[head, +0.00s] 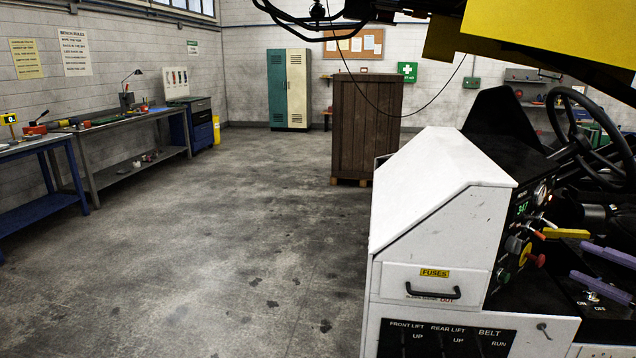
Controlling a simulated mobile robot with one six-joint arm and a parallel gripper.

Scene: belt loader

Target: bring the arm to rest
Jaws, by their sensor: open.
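My gripper is not in view, and no part that I can surely call my arm shows. The white belt loader (440,215) fills the right side of the head view. Its front has a fuses drawer (433,283) with a black handle, and below it a black switch panel marked front lift, rear lift and belt. Its dark side panel carries a green display, a red knob (536,260) and levers with yellow and purple grips. A black steering wheel (590,135) stands behind them.
Yellow and black structure (540,35) and a thin hanging cable cross the top. A brown wooden crate (367,128) stands behind the loader. Teal and cream lockers (288,88) stand at the back wall. Workbenches (125,125) line the left wall. The concrete floor (230,240) between is clear.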

